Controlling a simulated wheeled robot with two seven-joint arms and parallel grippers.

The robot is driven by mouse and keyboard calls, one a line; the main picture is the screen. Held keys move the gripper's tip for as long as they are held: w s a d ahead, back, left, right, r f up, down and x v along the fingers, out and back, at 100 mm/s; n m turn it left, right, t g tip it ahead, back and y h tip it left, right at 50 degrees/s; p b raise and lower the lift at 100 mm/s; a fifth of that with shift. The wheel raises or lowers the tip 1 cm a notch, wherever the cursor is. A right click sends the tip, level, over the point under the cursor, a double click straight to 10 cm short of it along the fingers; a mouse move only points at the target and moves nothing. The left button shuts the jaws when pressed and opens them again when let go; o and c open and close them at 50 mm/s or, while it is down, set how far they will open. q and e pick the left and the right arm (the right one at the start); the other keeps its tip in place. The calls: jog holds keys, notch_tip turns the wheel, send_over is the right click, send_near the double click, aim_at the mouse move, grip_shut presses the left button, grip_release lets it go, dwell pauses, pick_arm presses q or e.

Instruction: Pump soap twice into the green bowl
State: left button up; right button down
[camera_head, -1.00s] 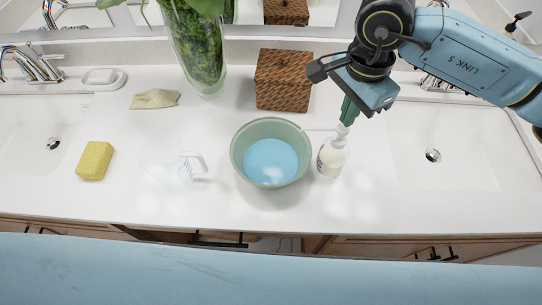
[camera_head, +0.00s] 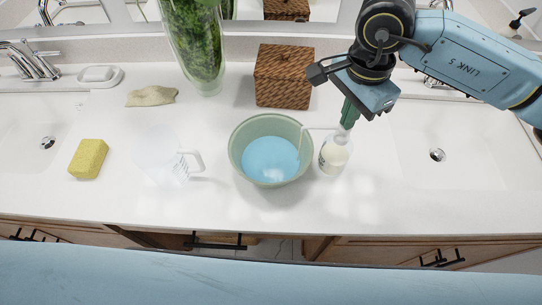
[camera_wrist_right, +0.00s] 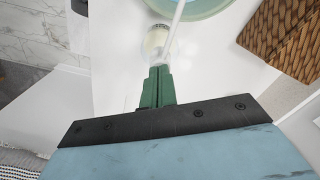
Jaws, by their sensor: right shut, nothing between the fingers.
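The green bowl (camera_head: 236,150) stands on the white counter with light blue liquid in it. The soap bottle (camera_head: 335,157), pale with a white pump, stands upright just right of the bowl. Its long spout reaches left over the bowl's rim, and a thin pale strand hangs from its end into the bowl. My right gripper (camera_head: 348,116) is shut and empty, its green fingertips pointing down onto the pump head, which they partly hide. In the right wrist view, the fingers (camera_wrist_right: 157,88) sit over the pump, with the spout (camera_wrist_right: 177,22) running to the bowl (camera_wrist_right: 200,8). My left gripper is not in view.
A brown woven box (camera_head: 283,78) and a glass vase with greenery (camera_head: 195,50) stand behind the bowl. Sinks flank the counter at both sides.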

jog(key=shift+s+f, duration=0.1)
jog(key=shift+f, duration=0.1)
jog(key=shift+r+p, duration=0.7)
jog(key=shift+r, duration=0.8)
notch_tip(320, 180, up, 6)
jog(key=p, duration=0.2)
dwell(0.6)
